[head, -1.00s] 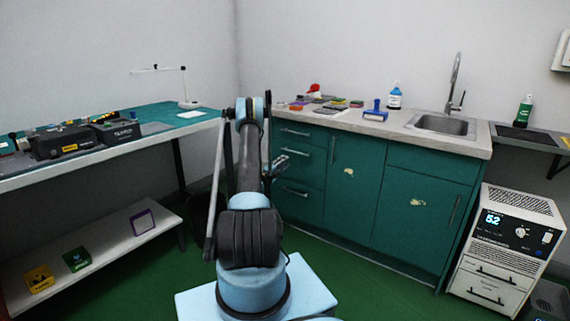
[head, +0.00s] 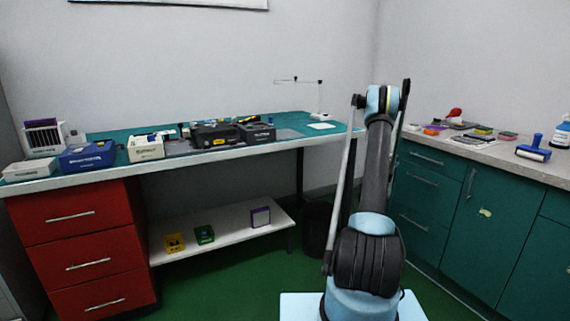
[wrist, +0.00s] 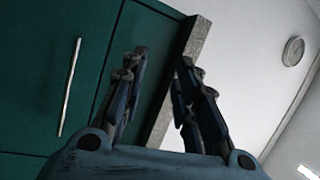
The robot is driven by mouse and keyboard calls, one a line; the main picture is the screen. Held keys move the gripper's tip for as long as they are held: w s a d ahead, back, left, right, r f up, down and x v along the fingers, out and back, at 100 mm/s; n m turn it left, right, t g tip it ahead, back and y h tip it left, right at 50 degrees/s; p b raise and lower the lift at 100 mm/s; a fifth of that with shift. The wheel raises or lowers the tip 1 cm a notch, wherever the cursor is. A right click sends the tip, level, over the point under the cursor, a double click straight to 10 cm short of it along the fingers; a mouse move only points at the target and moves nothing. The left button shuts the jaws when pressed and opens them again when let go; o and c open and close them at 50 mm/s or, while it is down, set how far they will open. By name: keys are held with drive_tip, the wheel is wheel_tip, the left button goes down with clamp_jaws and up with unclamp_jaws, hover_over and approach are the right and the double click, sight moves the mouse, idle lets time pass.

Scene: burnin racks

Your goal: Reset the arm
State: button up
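My gripper (wrist: 161,62) shows in the wrist view with its two dark fingers apart and nothing between them. Beyond the fingers are a green cabinet front with a long handle (wrist: 70,88) and the grey edge of a counter, both tilted in the picture. In the head view my arm (head: 375,170) stands folded upright on its light blue base, right of the middle. My gripper cannot be made out there; the arm hides it.
A long workbench (head: 215,145) with several devices runs along the left, with red drawers (head: 85,255) and a low shelf (head: 225,222) below. A green cabinet with a pale counter (head: 470,150) stands at the right. A dark bin (head: 318,228) is beside my arm.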

drive_tip(key=a+r+n+t+y, duration=0.3)
drive_tip(key=a+r+n+y, duration=0.65)
drive_tip(key=a+r, duration=0.7)
drive_tip(key=s+a+r+n+g+y, duration=0.25)
drive_tip(key=s+a+n+y, duration=0.4)
drive_tip(key=s+a, duration=0.8)
drive_tip(key=s+a+f+n+g, duration=0.3)
drive_tip(key=s+a, duration=0.2)
drive_tip(key=s, duration=0.6)
drive_tip(key=s+a+f+n+g, duration=0.3)
drive_tip(key=s+a+f+g, duration=0.1)
drive_tip(key=s, duration=0.8)
drive_tip(key=s+f+n+g+h, duration=0.1)
drive_tip(key=s+f+g, duration=0.2)
drive_tip(key=s, duration=0.9)
drive_tip(key=s+d+f+n+g, duration=0.1)
drive_tip(key=s+f+g, duration=0.2)
drive_tip(key=s+f, duration=0.4)
drive_tip(key=s, duration=0.6)
drive_tip(key=shift+d+f+n+h, duration=0.25)
drive_tip(key=shift+f+n+h, duration=0.05)
drive_tip(key=shift+f+h, duration=0.1)
drive_tip(key=shift+s, duration=0.1)
